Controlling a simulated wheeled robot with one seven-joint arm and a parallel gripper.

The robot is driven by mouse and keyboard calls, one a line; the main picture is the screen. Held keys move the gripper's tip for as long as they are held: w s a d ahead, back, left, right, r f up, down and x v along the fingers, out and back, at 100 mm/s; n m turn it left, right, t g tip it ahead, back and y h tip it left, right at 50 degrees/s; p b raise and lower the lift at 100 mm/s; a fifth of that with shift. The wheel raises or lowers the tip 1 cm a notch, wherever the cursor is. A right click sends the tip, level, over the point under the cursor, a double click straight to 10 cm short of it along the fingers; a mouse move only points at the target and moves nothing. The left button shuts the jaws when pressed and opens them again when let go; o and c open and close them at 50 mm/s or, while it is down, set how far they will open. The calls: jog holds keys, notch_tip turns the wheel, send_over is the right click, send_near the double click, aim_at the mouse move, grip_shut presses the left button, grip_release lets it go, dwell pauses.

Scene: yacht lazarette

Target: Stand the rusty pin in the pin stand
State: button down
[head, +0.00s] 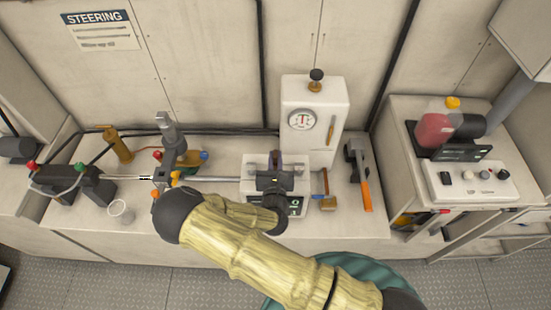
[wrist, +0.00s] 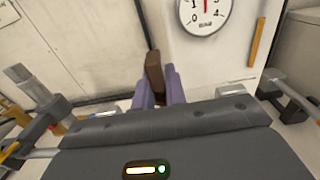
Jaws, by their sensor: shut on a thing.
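The rusty pin (wrist: 154,72) is a brown bar between the two purple fingers of my gripper (wrist: 159,88) in the wrist view. My gripper is shut on it, and the pin's upper end sticks up beyond the fingertips, slightly tilted in the picture. In the head view my gripper (head: 276,162) is over the bench, in front of and left of the white gauge cabinet (head: 327,125). The pin's lower end is hidden behind the gripper body. I cannot make out the pin stand for certain; a pale box lies behind and below my gripper, partly covered by it.
A steel rod and cylinder assembly (head: 168,140) stands left of my gripper. A clear cup (head: 121,211) is at the bench's front left. Bare bench shows (head: 345,222) at the front right.

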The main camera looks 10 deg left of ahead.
aim_at(275, 167)
jog(key=shift+f, duration=0.25)
dwell(0.5)
jog(key=shift+f+p, duration=0.15)
jog(key=shift+p, duration=0.15)
jog(key=shift+f+b, duration=0.5)
jog(key=shift+f, duration=0.55)
dwell(0.7)
jog(key=shift+s, duration=0.1)
jog(key=shift+f, duration=0.15)
dwell(0.5)
